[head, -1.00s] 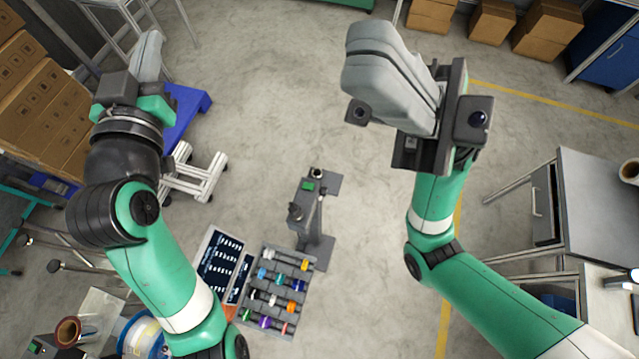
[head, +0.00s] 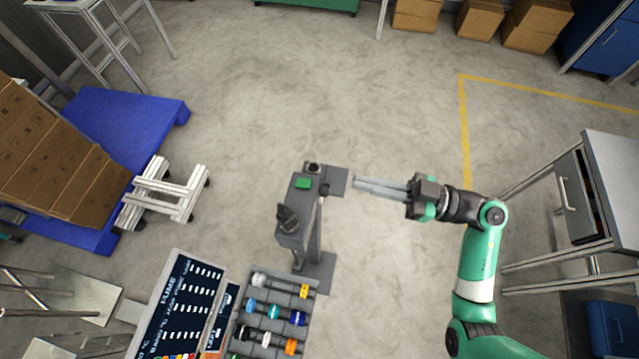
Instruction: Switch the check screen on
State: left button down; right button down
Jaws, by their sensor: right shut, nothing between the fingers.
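A narrow grey control stand (head: 303,228) rises from the floor in the middle of the head view. On its top are a green button (head: 303,183) and a black knob (head: 288,218), with a small dark round part (head: 314,168) at its far end. A dark board with white lettering (head: 180,308) stands at lower left; I cannot tell whether this is the check screen. My right gripper (head: 356,184) is shut and empty, its fingers pointing left toward the stand, a short gap to the right of the green button. My left gripper is out of view.
A grey rack (head: 273,315) with rows of coloured pieces lies in front of the stand. A blue pallet (head: 118,125) with cartons and a white frame (head: 168,192) are at left. A metal table (head: 620,165) is at right. The floor behind the stand is clear.

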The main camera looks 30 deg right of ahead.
jog(key=shift+r, duration=0.1)
jog(key=b, duration=0.2)
send_over(303, 183)
jog(key=v, duration=0.3)
jog(key=shift+r, duration=0.4)
notch_tip(303, 183, down, 3)
jog(key=shift+d+f+b, duration=0.1)
jog(key=shift+b, duration=1.05)
jog(key=shift+d+f, duration=0.1)
jog(key=shift+f, duration=0.1)
